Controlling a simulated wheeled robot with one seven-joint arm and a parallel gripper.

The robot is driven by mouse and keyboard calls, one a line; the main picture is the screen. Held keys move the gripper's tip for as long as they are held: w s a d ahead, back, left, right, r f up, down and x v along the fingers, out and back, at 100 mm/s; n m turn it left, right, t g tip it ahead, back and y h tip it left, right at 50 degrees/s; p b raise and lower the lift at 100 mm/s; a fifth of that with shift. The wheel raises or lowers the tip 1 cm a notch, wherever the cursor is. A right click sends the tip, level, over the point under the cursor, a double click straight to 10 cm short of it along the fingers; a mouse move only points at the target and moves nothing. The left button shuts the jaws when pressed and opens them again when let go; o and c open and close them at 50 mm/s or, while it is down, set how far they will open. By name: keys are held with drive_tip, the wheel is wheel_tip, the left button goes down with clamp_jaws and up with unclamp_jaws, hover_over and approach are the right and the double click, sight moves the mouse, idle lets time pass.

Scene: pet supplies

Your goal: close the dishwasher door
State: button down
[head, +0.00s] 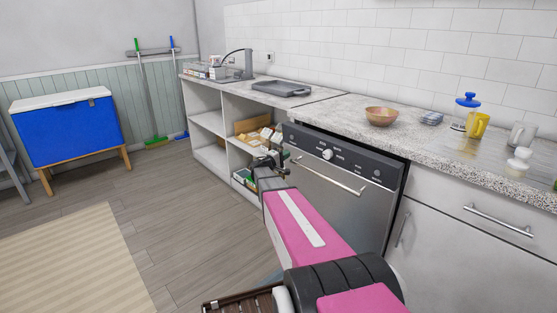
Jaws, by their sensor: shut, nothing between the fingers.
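The dishwasher (345,165) stands under the counter right of the middle, with a steel front, a dark control panel with a knob, and a bar handle (330,178). Its door is nearly upright and leans slightly out at the top. A dark gap shows along its top and right edges. My gripper (268,160) is at the left edge of the door, in front of the open shelf. It is small and dark in this view, and its fingers are shut and empty. Whether it touches the door I cannot tell. My pink arm hides the door's lower left part.
Open shelves (225,130) with boxes stand left of the dishwasher. The counter (335,110) holds a bowl (381,116), a grey tray (282,90) and a yellow mug (477,125). A white drawer (470,225) is at right. Floor at left is clear around a striped rug (75,260).

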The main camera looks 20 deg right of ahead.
drive_tip(key=shift+x, duration=1.1)
